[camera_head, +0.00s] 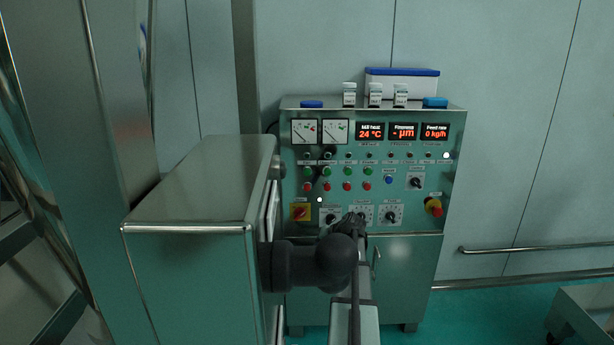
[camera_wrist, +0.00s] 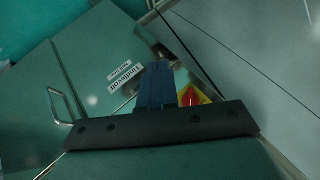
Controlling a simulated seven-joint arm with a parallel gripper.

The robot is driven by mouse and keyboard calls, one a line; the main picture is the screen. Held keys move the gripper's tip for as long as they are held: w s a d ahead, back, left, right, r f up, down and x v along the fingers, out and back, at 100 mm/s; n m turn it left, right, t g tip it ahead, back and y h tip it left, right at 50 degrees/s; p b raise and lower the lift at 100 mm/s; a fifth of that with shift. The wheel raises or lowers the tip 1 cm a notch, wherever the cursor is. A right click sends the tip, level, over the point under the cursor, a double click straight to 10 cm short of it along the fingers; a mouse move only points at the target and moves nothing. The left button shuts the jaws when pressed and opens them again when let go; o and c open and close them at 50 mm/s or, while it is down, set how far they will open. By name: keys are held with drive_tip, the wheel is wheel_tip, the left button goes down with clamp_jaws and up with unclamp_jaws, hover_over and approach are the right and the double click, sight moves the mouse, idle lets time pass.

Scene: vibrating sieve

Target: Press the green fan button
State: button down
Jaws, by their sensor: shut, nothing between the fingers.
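The control panel (camera_head: 375,225) stands at the back in the head view. It carries a row of small green buttons (camera_head: 338,171) with red buttons (camera_head: 347,186) below. Their labels are too small to read, so I cannot tell which green one is the fan button. My gripper (camera_head: 356,222) is in front of the lower part of the panel, below the button rows, and partly covers the dials there. In the wrist view my gripper (camera_wrist: 158,66) is shut and empty, with its dark fingers together. No green button shows in the wrist view.
A red emergency knob (camera_head: 433,206) is at the right. A metal box (camera_head: 200,230) stands close at left. Bottles (camera_head: 376,96) stand on top of the panel.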

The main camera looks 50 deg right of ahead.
sight(307, 173)
drive_tip(key=w+d+r+n+t, duration=0.1)
drive_tip(key=w+d+r+t, duration=0.2)
drive_tip(key=r, duration=0.6)
drive_tip(key=w+d+r+n+t, duration=0.2)
drive_tip(key=w+d+r+t, duration=0.1)
drive_tip(key=w+r+t, duration=0.2)
drive_tip(key=shift+w+d+r+n, duration=0.25)
drive_tip(key=shift+w+r, duration=0.9)
drive_tip(key=shift+r, duration=0.7)
drive_tip(key=shift+w+d, duration=3.05)
drive_tip(key=shift+w, duration=0.05)
drive_tip(key=shift+w+d, duration=0.1)
drive_tip(key=shift+w, duration=0.05)
drive_tip(key=shift+w+d, duration=0.15)
drive_tip(key=shift+d, duration=0.05)
